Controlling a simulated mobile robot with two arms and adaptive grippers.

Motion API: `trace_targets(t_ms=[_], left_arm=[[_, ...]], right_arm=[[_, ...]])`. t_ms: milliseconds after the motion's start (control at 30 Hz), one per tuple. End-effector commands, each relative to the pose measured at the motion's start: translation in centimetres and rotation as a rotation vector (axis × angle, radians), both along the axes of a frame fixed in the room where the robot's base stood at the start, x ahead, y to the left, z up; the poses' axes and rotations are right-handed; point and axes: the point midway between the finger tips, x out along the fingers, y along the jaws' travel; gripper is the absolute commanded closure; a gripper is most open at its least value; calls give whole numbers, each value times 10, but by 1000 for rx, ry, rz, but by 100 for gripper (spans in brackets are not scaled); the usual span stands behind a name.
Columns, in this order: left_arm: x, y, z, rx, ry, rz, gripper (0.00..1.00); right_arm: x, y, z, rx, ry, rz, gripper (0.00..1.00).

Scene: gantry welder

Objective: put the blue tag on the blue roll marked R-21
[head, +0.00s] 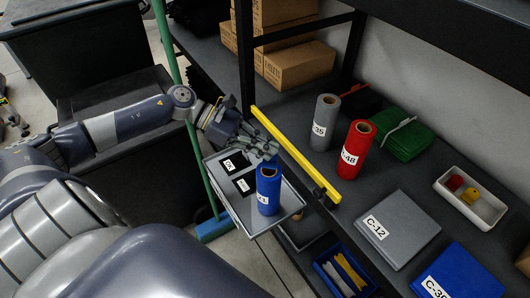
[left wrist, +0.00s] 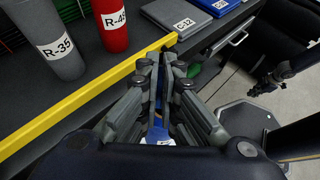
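The blue roll (head: 268,192) stands upright on a grey tray (head: 235,209), with a white label ending in 21 and a brown core at its top. My left gripper (head: 268,152) is just above and behind the roll's top; contact cannot be told. In the left wrist view its fingers (left wrist: 159,60) are close together with a narrow blue strip between them, apparently the blue tag (left wrist: 158,92), mostly hidden by the fingers. More blue with a white patch shows lower between them. My right gripper (left wrist: 273,77) seems to hang empty with fingers apart at the right of that view.
A yellow rail (head: 295,153) edges the shelf beside the tray. A grey roll R-35 (head: 324,122) and red roll R-48 (head: 356,149) stand behind it. A white bin (head: 486,213) holds red and yellow pieces. A green pole (head: 182,95) stands behind my left arm.

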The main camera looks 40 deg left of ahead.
Motion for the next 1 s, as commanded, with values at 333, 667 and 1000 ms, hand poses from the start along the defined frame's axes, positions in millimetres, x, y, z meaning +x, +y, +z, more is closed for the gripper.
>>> trace_targets(t_ms=[333,667,1000], left_arm=[[0,0,-23,0,-1,0,100],[0,0,-27,0,0,0,75],[0,0,-26,0,0,0,75]], right_arm=[[3,-4,7,-4,-4,2,100],[4,-6,3,-7,-7,2,100],[4,-6,4,-7,-7,1,100]])
